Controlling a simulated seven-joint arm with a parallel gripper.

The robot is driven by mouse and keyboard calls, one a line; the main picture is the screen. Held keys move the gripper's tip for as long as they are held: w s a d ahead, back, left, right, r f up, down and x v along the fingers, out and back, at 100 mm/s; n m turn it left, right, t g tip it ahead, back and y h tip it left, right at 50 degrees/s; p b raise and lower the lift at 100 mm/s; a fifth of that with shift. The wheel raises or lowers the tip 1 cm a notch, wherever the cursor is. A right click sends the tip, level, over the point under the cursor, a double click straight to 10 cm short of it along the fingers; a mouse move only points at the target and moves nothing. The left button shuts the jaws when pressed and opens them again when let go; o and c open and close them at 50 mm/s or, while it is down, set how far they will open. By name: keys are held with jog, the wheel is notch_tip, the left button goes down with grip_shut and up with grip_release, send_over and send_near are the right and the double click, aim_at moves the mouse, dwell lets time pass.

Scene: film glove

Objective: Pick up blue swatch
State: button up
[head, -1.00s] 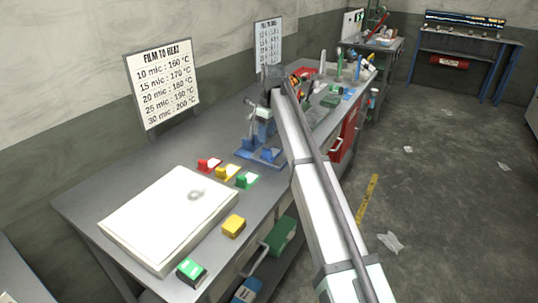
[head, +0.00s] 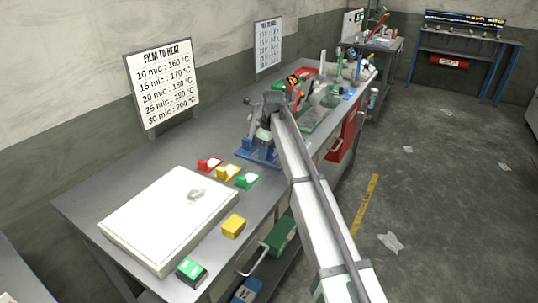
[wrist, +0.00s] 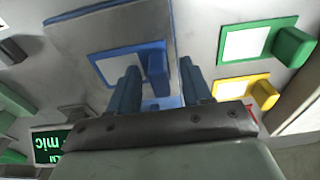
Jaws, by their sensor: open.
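The blue swatch shows in the wrist view as a blue frame with a pale card (wrist: 117,66) and a raised blue block (wrist: 158,76). It lies on a grey plate with a blue edge (wrist: 172,20). My gripper (wrist: 160,68) is open, one finger on each side of the block in the picture. I cannot tell how far above it the fingertips are, and no hold shows. In the head view my gripper (head: 271,110) is over the blue-based stand (head: 262,156) on the bench, and I cannot make out the swatch clearly there.
Green (wrist: 293,47) and yellow (wrist: 263,93) swatches lie right of my gripper in the wrist view. In the head view a red swatch (head: 208,164), a white slab (head: 170,215) and a yellow block (head: 233,226) are nearer. Bottles and tools crowd the bench beyond.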

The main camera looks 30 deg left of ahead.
jog(key=shift+c, duration=0.5)
grip_shut()
jog(key=shift+r, duration=0.1)
